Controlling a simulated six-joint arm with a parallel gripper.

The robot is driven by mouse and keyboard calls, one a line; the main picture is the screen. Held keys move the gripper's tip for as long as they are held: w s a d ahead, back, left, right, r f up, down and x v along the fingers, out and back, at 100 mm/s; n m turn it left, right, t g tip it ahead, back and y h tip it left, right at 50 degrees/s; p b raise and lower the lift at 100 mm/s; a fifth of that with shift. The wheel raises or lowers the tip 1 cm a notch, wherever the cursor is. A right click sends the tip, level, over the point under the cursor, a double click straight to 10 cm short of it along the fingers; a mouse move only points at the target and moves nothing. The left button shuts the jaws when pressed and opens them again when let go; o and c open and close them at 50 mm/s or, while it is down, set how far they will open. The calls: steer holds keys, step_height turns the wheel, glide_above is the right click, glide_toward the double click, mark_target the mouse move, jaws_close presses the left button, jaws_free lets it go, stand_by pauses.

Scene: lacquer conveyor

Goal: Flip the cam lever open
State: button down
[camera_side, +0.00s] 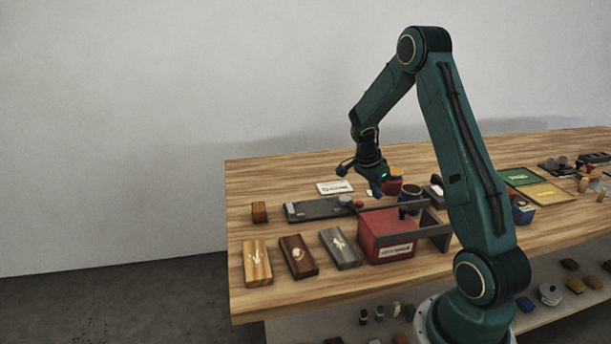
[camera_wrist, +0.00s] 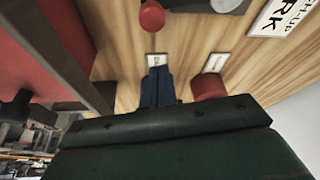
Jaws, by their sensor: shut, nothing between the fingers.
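The cam lever appears to be the part with a red knob (camera_side: 359,204) and a grey round piece (camera_side: 345,201) at the right end of a dark flat plate (camera_side: 315,209). In the wrist view the red knob (camera_wrist: 152,15) shows at the top edge, beyond my fingertips, with part of the lever out of frame. I cannot tell the lever's exact position. My gripper (camera_side: 376,191) points down above the table, behind and to the right of the knob, apart from it. Its fingers (camera_wrist: 158,72) are shut together and empty.
A red box (camera_side: 386,235) with a dark frame (camera_side: 433,228) stands in front of my gripper. Wooden blocks (camera_side: 257,262) line the front left. A white card (camera_side: 334,187) lies behind the plate. A red cylinder (camera_wrist: 208,87) is close to my fingers.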

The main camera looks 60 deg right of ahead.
steer(key=v, duration=0.8)
steer(key=shift+w+r, duration=0.2)
steer(key=shift+r, duration=0.1)
steer(key=s+a+r+n+t, duration=0.1)
steer(key=a+r+n+t, duration=0.1)
steer(key=a+r+n, duration=0.55)
steer(key=s+a+r+n+t, duration=0.15)
steer(key=a+r+n, duration=0.25)
steer(key=a, duration=0.7)
steer(key=s+a+r+n+t+y, duration=0.1)
steer(key=s+a+n+t+y, duration=0.2)
steer(key=s+a+n, duration=0.8)
steer(key=a+n+t, duration=0.1)
steer(key=a, duration=0.2)
steer(key=shift+s+a+r, duration=0.2)
steer(key=shift+a+r, duration=0.05)
steer(key=shift+a, duration=0.05)
